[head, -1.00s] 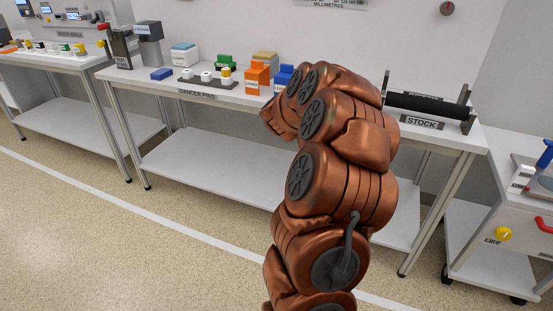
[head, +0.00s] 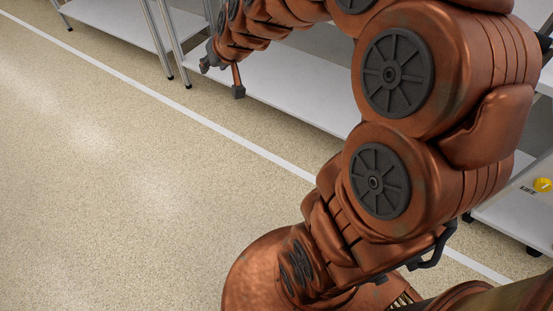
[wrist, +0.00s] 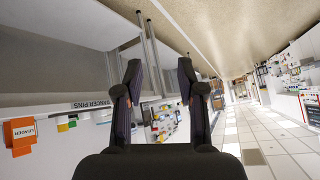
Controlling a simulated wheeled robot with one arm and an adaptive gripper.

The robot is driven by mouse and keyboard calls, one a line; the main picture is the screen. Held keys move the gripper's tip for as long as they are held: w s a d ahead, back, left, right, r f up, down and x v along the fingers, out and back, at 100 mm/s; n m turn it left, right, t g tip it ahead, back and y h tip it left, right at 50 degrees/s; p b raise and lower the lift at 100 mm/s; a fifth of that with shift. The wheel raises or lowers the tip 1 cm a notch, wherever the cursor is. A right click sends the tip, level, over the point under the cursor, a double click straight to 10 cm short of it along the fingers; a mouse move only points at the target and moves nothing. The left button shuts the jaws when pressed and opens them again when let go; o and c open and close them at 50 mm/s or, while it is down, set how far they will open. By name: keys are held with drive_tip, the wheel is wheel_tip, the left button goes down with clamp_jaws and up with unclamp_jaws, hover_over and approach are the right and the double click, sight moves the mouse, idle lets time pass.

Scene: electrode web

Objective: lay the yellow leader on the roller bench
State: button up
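No yellow leader can be made out in either view now. The roller bench is not recognisable in the current views.
The white lower shelf (head: 290,92) runs behind my arm. The speckled floor (head: 120,190) at left is open, crossed by a white line. The wrist view shows a long tiled aisle (wrist: 275,145).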

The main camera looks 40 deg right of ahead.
drive_tip(key=s+a+f+n+g+y, duration=0.1)
drive_tip(key=s+a+f+g, duration=0.2)
drive_tip(key=s, duration=0.4)
drive_tip(key=s+a+f+n+g, duration=0.1)
drive_tip(key=s+a+f+g, duration=0.1)
drive_tip(key=s+a, duration=0.4)
drive_tip(key=s+d+g+h, duration=0.1)
drive_tip(key=s+g, duration=0.5)
drive_tip(key=s, duration=1.5)
drive_tip(key=shift+s+d+f+h, duration=0.15)
drive_tip(key=shift+d+f+h, duration=0.2)
drive_tip(key=shift+d, duration=0.2)
drive_tip(key=s+p+v, duration=0.2)
drive_tip(key=p+v, duration=0.8)
drive_tip(key=s+r+p+v, duration=0.1)
drive_tip(key=s+p+v, duration=0.1)
drive_tip(key=p+v, duration=0.7)
drive_tip(key=shift+s+r+t+p, duration=0.2)
drive_tip(key=shift+r+t+p, duration=0.15)
drive_tip(key=shift+r, duration=0.45)
drive_tip(key=shift+a+f, duration=0.1)
drive_tip(key=shift+a, duration=0.05)
